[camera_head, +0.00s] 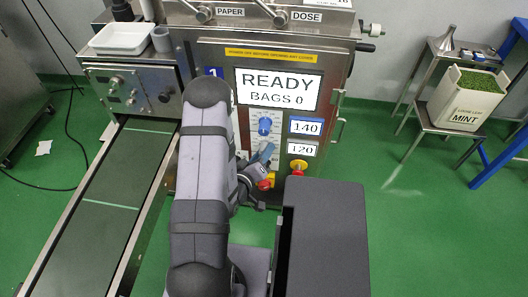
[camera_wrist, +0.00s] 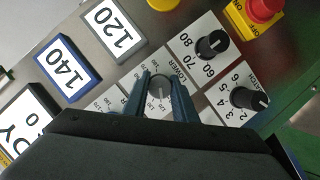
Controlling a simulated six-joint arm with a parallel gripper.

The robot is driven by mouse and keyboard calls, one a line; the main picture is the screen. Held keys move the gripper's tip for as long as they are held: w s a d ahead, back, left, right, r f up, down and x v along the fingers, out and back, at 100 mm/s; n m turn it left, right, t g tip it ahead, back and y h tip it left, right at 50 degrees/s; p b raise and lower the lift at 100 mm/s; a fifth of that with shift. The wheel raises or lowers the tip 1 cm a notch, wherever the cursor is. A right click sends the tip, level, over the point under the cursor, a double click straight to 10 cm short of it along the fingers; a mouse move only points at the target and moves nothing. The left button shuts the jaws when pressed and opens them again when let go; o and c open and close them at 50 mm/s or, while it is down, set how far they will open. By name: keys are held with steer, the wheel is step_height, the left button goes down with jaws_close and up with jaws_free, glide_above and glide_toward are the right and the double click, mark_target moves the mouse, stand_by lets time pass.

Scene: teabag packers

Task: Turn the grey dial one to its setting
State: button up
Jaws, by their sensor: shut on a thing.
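The grey dial (camera_wrist: 160,86) sits on the machine's front panel in the wrist view, on a white scale plate marked LOWER. My gripper (camera_wrist: 157,84) has its two blue fingers on either side of the dial and is shut on it. The scale numbers around the dial are small and partly covered by the fingers. In the head view my gripper (camera_head: 262,158) is at the panel below the blue dial (camera_head: 265,126), and the grey dial is hidden there behind my gripper and arm.
Two black knobs (camera_wrist: 212,44) (camera_wrist: 249,98) and a red button on a yellow base (camera_wrist: 262,10) are close by. Displays read 120 (camera_wrist: 113,28) and 140 (camera_wrist: 68,67). The main screen (camera_head: 277,89) reads READY, BAGS 0. A conveyor (camera_head: 105,205) runs at left.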

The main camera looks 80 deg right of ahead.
mark_target(264, 133)
steer(key=m+t+p, duration=0.1)
steer(key=m+t, duration=0.1)
steer(key=m, duration=0.1)
steer(key=shift+s+m+y, duration=0.1)
steer(key=shift+m+y, duration=0.2)
steer(key=m+t, duration=0.3)
steer(key=m, duration=0.1)
stand_by(0.5)
stand_by(0.5)
steer(key=o, duration=1)
steer(key=shift+o, duration=0.2)
steer(key=shift+r+p, duration=1.2)
steer(key=shift+r, duration=3.85)
